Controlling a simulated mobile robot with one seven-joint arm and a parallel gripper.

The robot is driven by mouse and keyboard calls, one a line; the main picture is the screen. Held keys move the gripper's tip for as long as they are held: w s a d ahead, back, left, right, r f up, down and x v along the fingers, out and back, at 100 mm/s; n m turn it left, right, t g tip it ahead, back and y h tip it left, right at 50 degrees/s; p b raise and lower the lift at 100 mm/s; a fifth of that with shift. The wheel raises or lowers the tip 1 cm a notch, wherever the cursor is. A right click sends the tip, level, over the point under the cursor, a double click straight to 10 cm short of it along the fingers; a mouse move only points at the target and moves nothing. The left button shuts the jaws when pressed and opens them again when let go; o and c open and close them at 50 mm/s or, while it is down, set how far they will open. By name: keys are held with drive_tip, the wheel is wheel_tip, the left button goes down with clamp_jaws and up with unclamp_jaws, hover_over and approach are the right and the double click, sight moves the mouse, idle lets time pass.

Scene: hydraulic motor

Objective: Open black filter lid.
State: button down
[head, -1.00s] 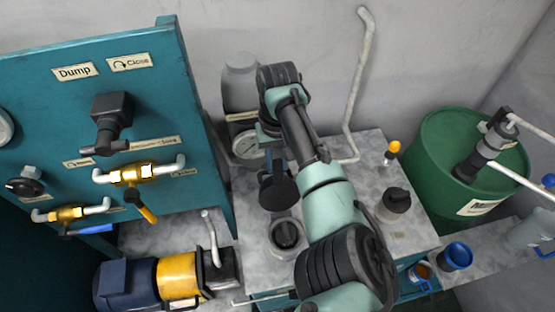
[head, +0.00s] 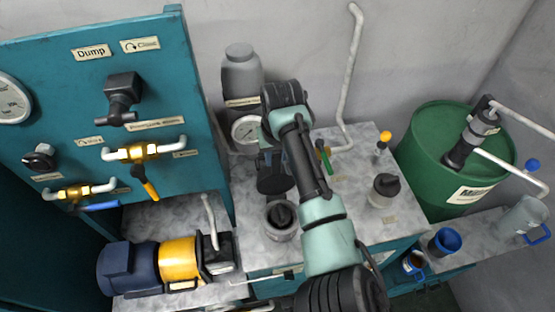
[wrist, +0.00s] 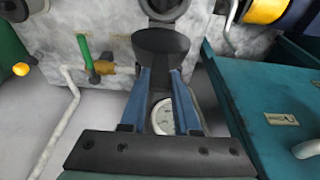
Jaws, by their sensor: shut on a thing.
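The black filter lid (head: 276,182) stands clear of the grey filter cup (head: 281,235), just behind it, and leaves the cup's top uncovered. The cup has a dark part inside. In the wrist view, the lid (wrist: 161,44) is a dark, tilted plate at the fingertips, with the cup (wrist: 165,8) just beyond it at the top edge. My gripper (wrist: 161,72) is shut on the lid with its two blue fingers. In the head view my arm hides most of the gripper. I cannot tell whether the lid is still hinged to the cup.
A pressure gauge (head: 246,131) and grey bottle (head: 242,77) stand behind left. A green-handled valve (head: 324,155) and dark-topped bottle (head: 384,190) are to the right on the marble top. The teal panel (head: 60,90) is left, a green drum (head: 435,150) far right.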

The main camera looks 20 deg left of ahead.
drive_tip(key=shift+r, duration=0.1)
drive_tip(key=c, duration=0.6)
unclamp_jaws()
drive_tip(key=shift+w, duration=0.1)
drive_tip(key=shift+c, duration=0.2)
drive_tip(key=b+v, duration=0.3)
drive_tip(key=v, duration=1)
